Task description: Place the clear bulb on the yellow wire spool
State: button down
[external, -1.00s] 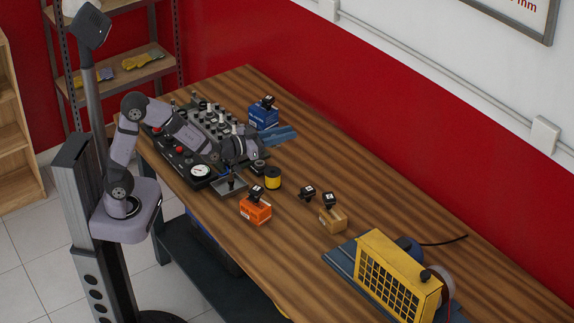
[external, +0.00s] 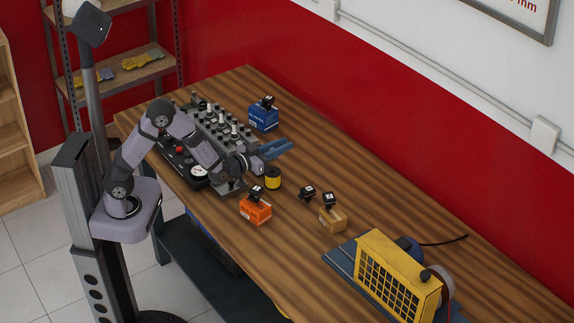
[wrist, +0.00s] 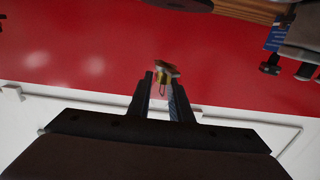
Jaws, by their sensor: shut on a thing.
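The yellow wire spool (external: 273,180) stands on the wooden table, between the blue box and the orange box. My gripper (external: 280,147) is above and behind it in the external view, with its blue fingers pointing right. In the wrist view, my gripper (wrist: 166,95) is shut on the clear bulb (wrist: 163,88), whose brass base (wrist: 167,68) sticks out past the fingertips. The bulb is too small to make out in the external view.
An orange box (external: 256,210), a small black part (external: 307,193) and a tan box (external: 332,220) stand near the spool. A blue box (external: 263,118) is behind my gripper. A grey panel with knobs (external: 222,122) is to the left.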

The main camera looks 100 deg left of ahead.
jog(key=shift+f, duration=2.4)
jog(key=shift+f, duration=0.25)
jog(key=c, duration=1.6)
grip_release()
jog(key=shift+r, duration=0.25)
jog(key=shift+v, duration=6.05)
